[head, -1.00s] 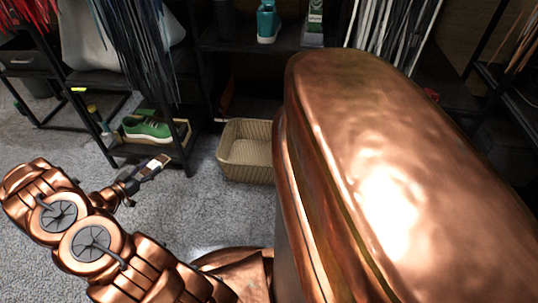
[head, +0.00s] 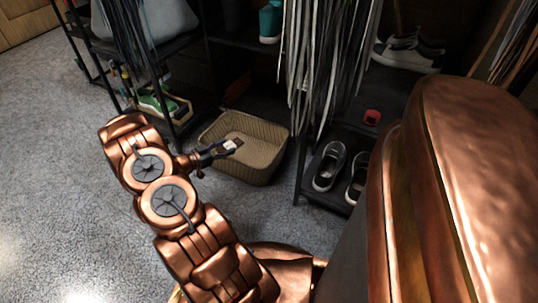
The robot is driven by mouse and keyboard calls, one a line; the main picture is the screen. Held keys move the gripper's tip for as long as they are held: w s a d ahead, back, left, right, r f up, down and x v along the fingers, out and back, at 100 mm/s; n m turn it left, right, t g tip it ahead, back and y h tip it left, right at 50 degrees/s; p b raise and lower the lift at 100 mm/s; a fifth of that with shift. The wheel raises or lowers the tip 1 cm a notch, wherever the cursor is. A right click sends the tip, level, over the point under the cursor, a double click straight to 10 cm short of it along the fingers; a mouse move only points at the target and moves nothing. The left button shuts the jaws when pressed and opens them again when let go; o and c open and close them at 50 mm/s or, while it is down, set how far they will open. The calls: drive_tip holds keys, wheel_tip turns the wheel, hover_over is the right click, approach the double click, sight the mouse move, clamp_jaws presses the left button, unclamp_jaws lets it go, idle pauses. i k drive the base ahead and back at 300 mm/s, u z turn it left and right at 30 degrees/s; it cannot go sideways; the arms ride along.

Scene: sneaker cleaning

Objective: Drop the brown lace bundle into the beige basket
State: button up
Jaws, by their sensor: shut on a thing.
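The beige basket (head: 262,170) stands on the grey carpet near the middle of the head view, woven, with its open top facing up. My gripper (head: 230,147) is over the left part of the basket's opening in the picture and points right. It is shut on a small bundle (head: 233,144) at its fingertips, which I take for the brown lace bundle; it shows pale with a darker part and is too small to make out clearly. The height of the gripper above the basket is hard to tell. The visible floor of the basket looks empty.
A dark shelf with dark sneakers (head: 329,166) stands right of the basket, with black and white laces (head: 325,60) hanging above it. Open carpet (head: 60,160) lies at the left.

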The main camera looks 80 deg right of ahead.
sight(247, 157)
drive_tip(key=k, duration=0.15)
drive_tip(key=z, duration=0.75)
drive_tip(key=i, duration=1)
